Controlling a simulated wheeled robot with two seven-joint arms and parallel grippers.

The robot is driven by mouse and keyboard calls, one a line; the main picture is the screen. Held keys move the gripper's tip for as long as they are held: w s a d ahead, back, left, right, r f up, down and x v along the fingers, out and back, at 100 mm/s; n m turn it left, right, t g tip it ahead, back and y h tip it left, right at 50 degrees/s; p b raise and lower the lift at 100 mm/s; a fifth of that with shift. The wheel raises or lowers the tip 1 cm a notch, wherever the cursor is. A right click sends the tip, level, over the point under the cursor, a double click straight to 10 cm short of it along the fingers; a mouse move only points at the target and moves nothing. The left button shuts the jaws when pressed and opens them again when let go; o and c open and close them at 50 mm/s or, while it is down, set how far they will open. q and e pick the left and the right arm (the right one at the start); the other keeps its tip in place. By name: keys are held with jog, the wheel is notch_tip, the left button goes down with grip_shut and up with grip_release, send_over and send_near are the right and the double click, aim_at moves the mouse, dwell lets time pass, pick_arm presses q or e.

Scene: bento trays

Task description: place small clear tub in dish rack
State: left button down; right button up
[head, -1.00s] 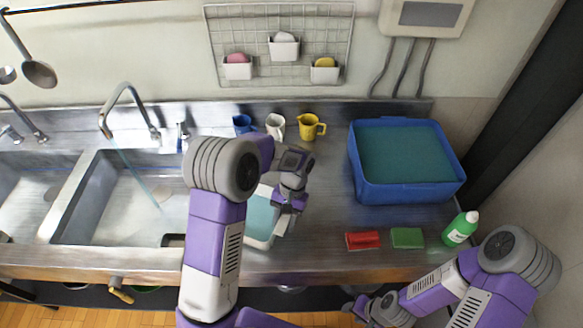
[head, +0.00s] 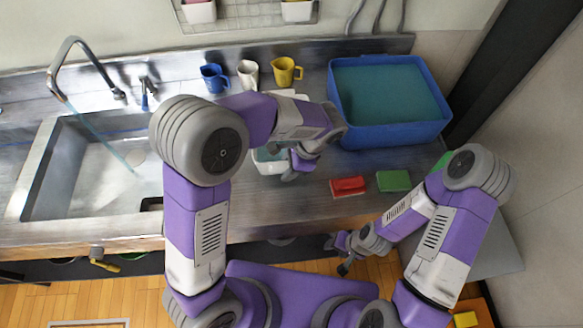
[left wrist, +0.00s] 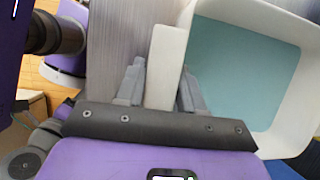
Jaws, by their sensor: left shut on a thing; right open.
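A pale, whitish tub (head: 268,165) with a teal inside is over the counter, partly hidden by my left arm in the head view. My left gripper (head: 297,167) is at its right side. In the left wrist view, the left gripper (left wrist: 160,90) is shut on a pale upright piece that looks like the wall of the tub (left wrist: 245,60); the tub extends to the right. My right gripper (head: 338,256) is open and empty, low in front of the counter's front edge. I cannot clearly make out a dish rack.
A blue bin (head: 397,138) with a teal inside stands at the back right. Blue (head: 214,78), white (head: 248,73) and yellow (head: 285,71) mugs stand behind the tub. Red (head: 348,187) and green (head: 394,181) sponges lie at the front. The sink (head: 95,170) is left.

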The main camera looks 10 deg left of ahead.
pick_arm(q)
notch_tip(320, 180, down, 5)
jog(key=shift+b, duration=0.55)
jog(key=c, duration=0.7)
grip_release()
